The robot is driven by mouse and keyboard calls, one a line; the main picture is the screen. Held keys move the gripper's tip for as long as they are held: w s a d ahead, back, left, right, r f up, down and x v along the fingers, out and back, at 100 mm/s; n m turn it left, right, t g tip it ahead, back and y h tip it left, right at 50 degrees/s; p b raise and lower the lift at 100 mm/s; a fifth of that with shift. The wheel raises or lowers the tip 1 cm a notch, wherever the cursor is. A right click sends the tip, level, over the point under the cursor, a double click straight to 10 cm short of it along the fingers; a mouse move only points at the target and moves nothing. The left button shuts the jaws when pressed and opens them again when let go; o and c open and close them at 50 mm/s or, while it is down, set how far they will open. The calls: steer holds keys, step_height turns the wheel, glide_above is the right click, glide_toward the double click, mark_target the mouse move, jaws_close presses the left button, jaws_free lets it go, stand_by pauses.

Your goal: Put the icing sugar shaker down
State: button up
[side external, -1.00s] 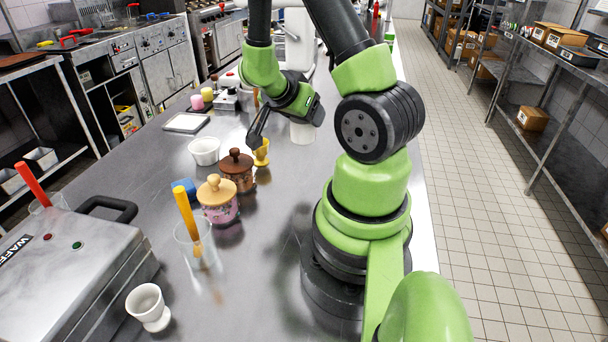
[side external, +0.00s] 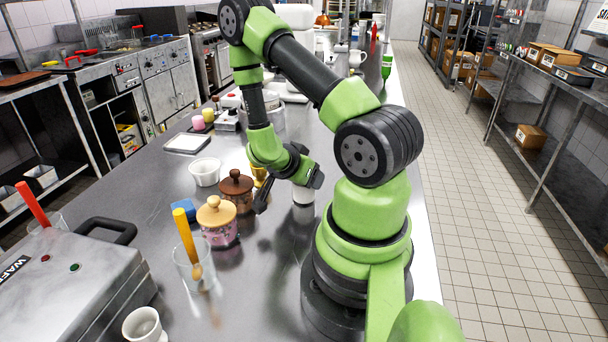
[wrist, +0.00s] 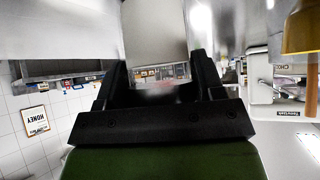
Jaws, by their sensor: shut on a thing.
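The icing sugar shaker (side external: 303,196) is a pale, shiny metal cylinder, upright in the side view and partly covered by my gripper (side external: 287,193). My gripper is shut on it, low over the steel counter. In the wrist view the shaker's shiny wall (wrist: 155,32) stands between the two dark fingers of my gripper (wrist: 160,82). Its base is at or just above the counter; I cannot tell whether it touches.
Left of my gripper stand a brown lidded jar (side external: 236,187), a pink jar with a wooden lid (side external: 218,224), a yellow egg cup (side external: 259,176) and a white bowl (side external: 205,172). A glass with a yellow-handled brush (side external: 190,262) is nearer. Counter in front of my gripper is clear.

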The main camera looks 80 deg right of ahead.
steer(key=o, duration=1.1)
steer(key=shift+f, duration=0.1)
